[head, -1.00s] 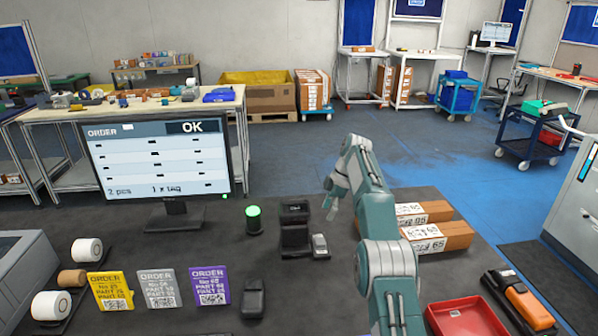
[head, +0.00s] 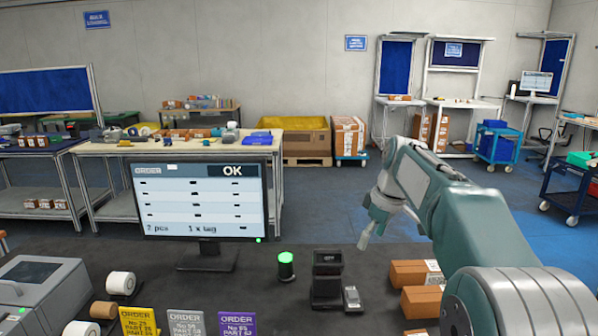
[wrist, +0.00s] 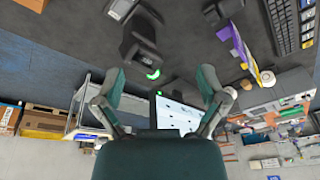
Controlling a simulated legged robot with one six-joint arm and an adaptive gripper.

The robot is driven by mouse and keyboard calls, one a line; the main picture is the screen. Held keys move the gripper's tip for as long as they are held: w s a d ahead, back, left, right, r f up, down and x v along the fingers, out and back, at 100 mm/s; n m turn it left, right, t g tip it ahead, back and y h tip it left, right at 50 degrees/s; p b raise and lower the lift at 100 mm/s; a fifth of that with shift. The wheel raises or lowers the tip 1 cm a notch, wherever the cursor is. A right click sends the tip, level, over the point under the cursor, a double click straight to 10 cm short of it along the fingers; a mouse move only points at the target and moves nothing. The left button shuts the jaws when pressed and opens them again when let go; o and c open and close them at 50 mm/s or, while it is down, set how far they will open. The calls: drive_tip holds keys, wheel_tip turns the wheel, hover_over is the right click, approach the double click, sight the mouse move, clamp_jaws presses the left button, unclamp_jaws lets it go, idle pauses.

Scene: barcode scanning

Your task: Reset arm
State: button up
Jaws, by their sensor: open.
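My teal arm (head: 480,215) reaches in from the lower right in the head view, raised and bent. My gripper (head: 378,225) hangs at its end, above and to the right of the black scanner stand (head: 327,272). In the wrist view my gripper (wrist: 162,73) has its two fingers spread apart with nothing between them. The wrist picture appears upside down.
A monitor (head: 200,198) reads OK, with a green lamp (head: 286,265) to its right. Order cards (head: 186,323) stand in front. Brown boxes (head: 420,300) lie right of the scanner stand, partly behind my arm. A grey machine (head: 40,290) is at left.

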drive_tip(key=s+r+m+t+h, duration=0.15)
drive_tip(key=s+m, duration=0.35)
drive_tip(key=s, duration=1.3)
drive_tip(key=s+f+m+t, duration=0.2)
drive_tip(key=s+f+m, duration=0.2)
drive_tip(key=s+f, duration=0.4)
drive_tip(key=s+h, duration=0.1)
drive_tip(key=s, duration=0.4)
drive_tip(key=shift+s+f+t, duration=0.2)
drive_tip(key=shift+s+t, duration=0.1)
drive_tip(key=shift+t, duration=0.05)
